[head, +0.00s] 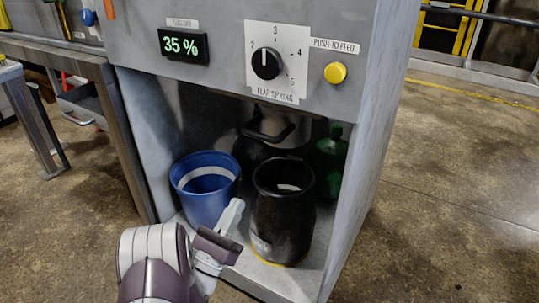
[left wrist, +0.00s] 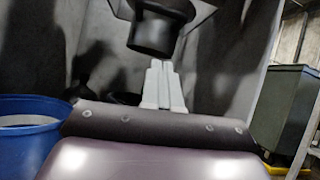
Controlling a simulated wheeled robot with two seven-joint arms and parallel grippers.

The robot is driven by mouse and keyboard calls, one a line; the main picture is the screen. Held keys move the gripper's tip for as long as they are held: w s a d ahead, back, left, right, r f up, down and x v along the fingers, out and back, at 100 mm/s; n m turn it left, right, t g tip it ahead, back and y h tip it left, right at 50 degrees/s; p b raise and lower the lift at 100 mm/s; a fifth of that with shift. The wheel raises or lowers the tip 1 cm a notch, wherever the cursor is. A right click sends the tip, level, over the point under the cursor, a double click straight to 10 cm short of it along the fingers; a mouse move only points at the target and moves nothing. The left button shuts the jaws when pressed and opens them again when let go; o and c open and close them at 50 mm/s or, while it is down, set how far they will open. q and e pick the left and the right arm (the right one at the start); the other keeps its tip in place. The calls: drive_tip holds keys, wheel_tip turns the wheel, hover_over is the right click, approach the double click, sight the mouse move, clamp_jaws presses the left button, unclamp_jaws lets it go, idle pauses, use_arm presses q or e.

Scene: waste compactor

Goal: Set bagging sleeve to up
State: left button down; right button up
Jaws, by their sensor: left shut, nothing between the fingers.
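No part carries a readable sleeve label. The dark, open-topped cylinder (head: 283,212) with a yellow lower edge stands in the machine's lower bay and may be the bagging sleeve; I cannot be sure. Behind and above it is a grey round part (head: 285,138) with a black curved handle (head: 268,130). My left gripper (head: 233,212) is shut and empty, between the blue bucket and the dark cylinder. In the left wrist view its closed fingers (left wrist: 163,85) point up toward a black round part (left wrist: 155,32); contact cannot be told. My right gripper is not in view.
A blue bucket (head: 205,190) stands at the bay's left, and a green bottle-like container (head: 331,160) at its right rear. The panel above carries a 35 % display (head: 183,45), a black dial (head: 266,64) and a yellow button (head: 335,73). Side walls bound the bay.

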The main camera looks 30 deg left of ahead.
use_arm(q)
drive_tip(key=w+r+m+p, duration=0.1)
drive_tip(key=w+r+p, duration=0.4)
drive_tip(key=w+r, duration=0.4)
drive_tip(key=shift+w+d+r+p, duration=0.15)
drive_tip(key=shift+d+r+p, duration=0.05)
drive_tip(key=shift+d+p, duration=0.15)
